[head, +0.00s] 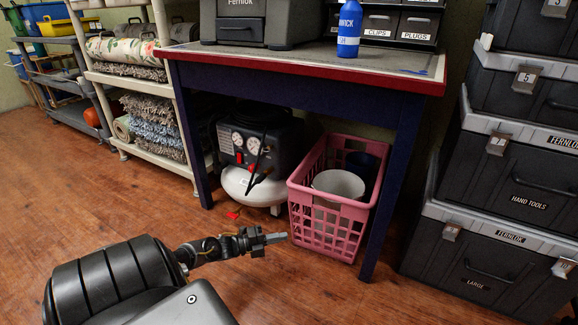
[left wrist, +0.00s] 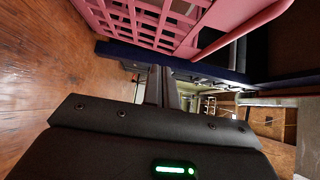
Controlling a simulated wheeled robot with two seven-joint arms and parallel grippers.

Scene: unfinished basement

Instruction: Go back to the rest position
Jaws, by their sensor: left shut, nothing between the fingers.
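My left gripper (head: 276,238) reaches out from the lower left in the head view, low over the wood floor. Its fingers are together with nothing between them. The tips are in front of the left side of a pink basket (head: 330,227); I cannot tell how close they are. In the left wrist view the closed fingers (left wrist: 162,86) point away from the camera, with the pink basket (left wrist: 150,22) above them. My right gripper is in neither view.
A table with a red edge (head: 300,69) and dark blue legs stands over the basket and an air compressor (head: 259,150). Stacked black toolboxes (head: 500,255) stand at the right. Shelves with rolled rugs (head: 125,52) stand at the left. The floor (head: 60,190) at the left is clear.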

